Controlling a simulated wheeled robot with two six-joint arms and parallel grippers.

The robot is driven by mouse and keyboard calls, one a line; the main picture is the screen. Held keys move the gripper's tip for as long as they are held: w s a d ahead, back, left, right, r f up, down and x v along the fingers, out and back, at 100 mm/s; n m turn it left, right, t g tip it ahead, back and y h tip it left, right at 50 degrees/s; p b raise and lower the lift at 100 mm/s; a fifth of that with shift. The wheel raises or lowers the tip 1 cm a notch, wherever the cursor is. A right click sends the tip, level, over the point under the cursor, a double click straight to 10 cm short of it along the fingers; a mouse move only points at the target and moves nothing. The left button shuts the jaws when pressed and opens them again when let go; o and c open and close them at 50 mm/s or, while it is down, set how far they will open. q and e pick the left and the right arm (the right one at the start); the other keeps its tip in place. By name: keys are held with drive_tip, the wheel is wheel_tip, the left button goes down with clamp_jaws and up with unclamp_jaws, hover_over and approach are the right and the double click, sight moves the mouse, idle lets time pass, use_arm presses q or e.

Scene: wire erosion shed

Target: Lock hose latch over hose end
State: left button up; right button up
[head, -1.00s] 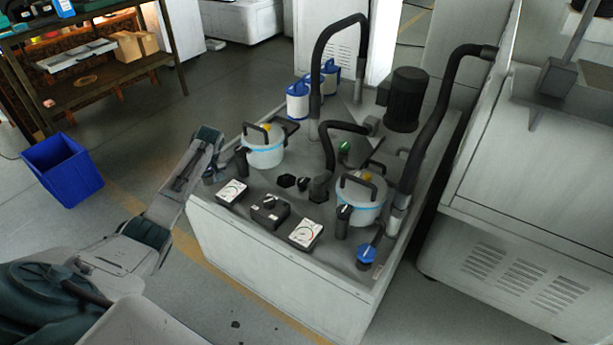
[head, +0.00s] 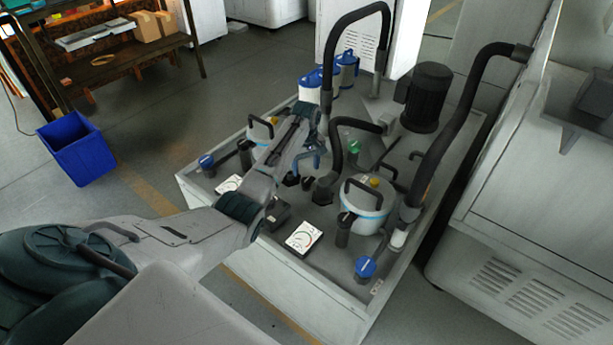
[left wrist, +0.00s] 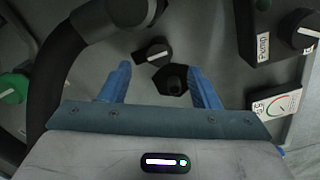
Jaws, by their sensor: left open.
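The short black hose (head: 352,126) arches down to its hose end (head: 323,190) on the grey cabinet top. In the left wrist view the hose end (left wrist: 112,14) is a dark round collar at the upper left. Beside it is a small black lever with a white mark, apparently the hose latch (left wrist: 152,52). It points away from the collar and does not appear to lie over it. A black hexagonal fitting (left wrist: 174,80) is just below the lever. My left gripper (left wrist: 160,68) is open with blue fingers either side of these parts, holding nothing. My right gripper is out of view.
A round white tank (head: 367,200) stands right of the hose end; another is partly behind my left arm. Dial gauges (head: 304,238), a blue-topped valve (head: 366,267), a green knob (left wrist: 12,88) and a black motor (head: 427,98) crowd the cabinet top.

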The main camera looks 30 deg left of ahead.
sight(306, 180)
use_arm(q)
wheel_tip(306, 180, down, 5)
drive_tip(key=shift+w+f, duration=0.1)
drive_tip(key=shift+f, duration=0.2)
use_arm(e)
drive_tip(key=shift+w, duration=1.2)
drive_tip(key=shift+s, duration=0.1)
use_arm(q)
drive_tip(key=shift+c, duration=1.4)
drive_tip(key=c, duration=0.7)
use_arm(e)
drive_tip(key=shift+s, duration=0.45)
